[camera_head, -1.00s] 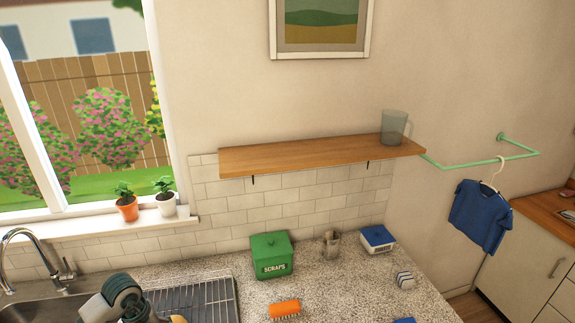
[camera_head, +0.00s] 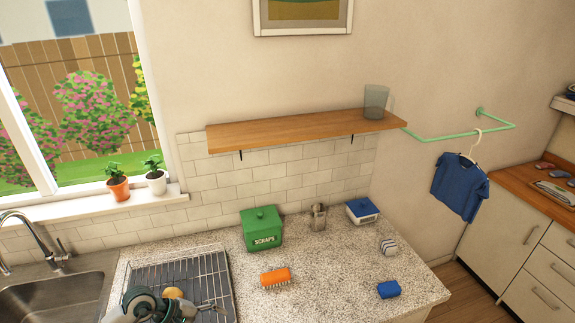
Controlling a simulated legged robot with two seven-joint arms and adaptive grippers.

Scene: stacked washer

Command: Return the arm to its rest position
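Part of one of my arms, grey and teal (camera_head: 150,304), shows at the bottom left over the wire dish rack (camera_head: 195,268). It appears to be the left arm. My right gripper is not in view.
The sink (camera_head: 60,300) is left of the rack. On the counter are a green scraps bin (camera_head: 262,230), an orange brush (camera_head: 275,277), a blue sponge (camera_head: 388,289) and a blue-lidded box (camera_head: 362,211). A wooden shelf (camera_head: 300,130) holds a glass pitcher (camera_head: 376,100).

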